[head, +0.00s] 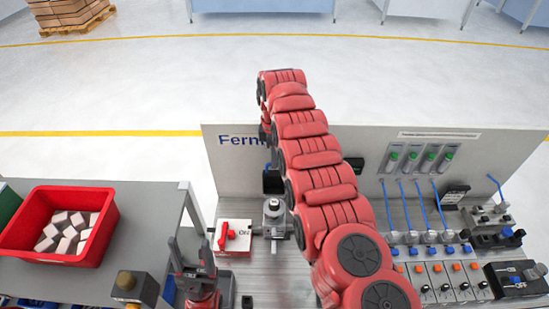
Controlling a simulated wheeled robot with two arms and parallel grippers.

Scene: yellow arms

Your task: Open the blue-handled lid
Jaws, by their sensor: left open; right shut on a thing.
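I cannot make out a blue-handled lid for certain. A dark unit (515,280) at the lower right edge bears small blue parts, too small to tell whether one is a lid handle. My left gripper (190,262) is dark, open and empty, low at the left of the bench, in front of a white box (233,238) with a red handle. My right arm rises from the bottom right and bends over toward the back panel. Its far end turns down near the panel's lettering, and its gripper fingers are hidden behind the arm.
A grey panel (520,150) stands along the bench's back. A metal fitting (273,215) stands beside the white box. Blue tubes (421,205) and a row of switch modules (440,280) fill the right. A red bin (105,225) of blocks sits on the left table.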

